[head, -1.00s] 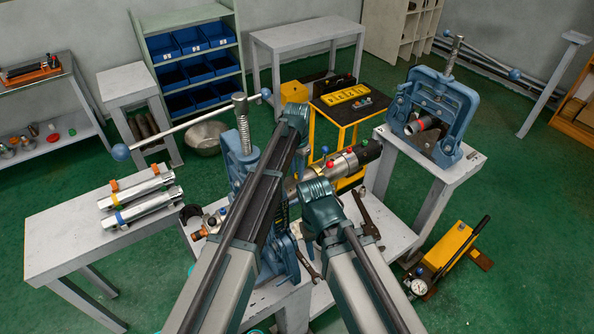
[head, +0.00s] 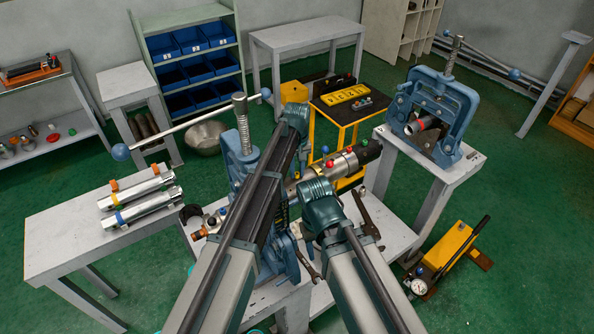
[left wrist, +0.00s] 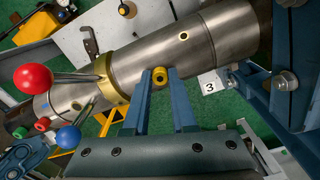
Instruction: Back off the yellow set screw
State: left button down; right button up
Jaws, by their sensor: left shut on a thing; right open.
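The yellow set screw (left wrist: 158,72) stands out of the side of a steel pipe body (left wrist: 160,55) in the left wrist view. My left gripper (left wrist: 160,84) has its two blue-grey fingers on either side of the screw and is shut on it. A brass collar (left wrist: 112,78) lies just left of the fingers. In the head view the pipe body (head: 340,170) lies beyond my arms, and the yellow screw is hidden there. My right gripper (head: 320,195) is open, lower than the left one; its fingertips are mostly hidden by my arm.
A blue vise (head: 240,160) holds the near end of the pipe, partly behind my left arm. A red knob (left wrist: 33,78) and a blue knob (left wrist: 68,137) stick out left of the fingers. A wrench (head: 365,215) lies on the white bench (head: 398,235) to the right.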

aim_at(297, 174)
pick_arm(q)
jog(key=n, duration=0.6)
jog(key=shift+s, duration=0.1)
jog(key=n, duration=0.5)
jog(key=shift+n, duration=0.4)
dwell(0.3)
jog(key=c, duration=0.7)
grip_release()
jog(key=shift+c, duration=0.2)
jog(key=shift+r, duration=0.1)
notch_tip(297, 174, up, 14)
jog(key=p, duration=1.4)
jog(key=shift+f, duration=0.25)
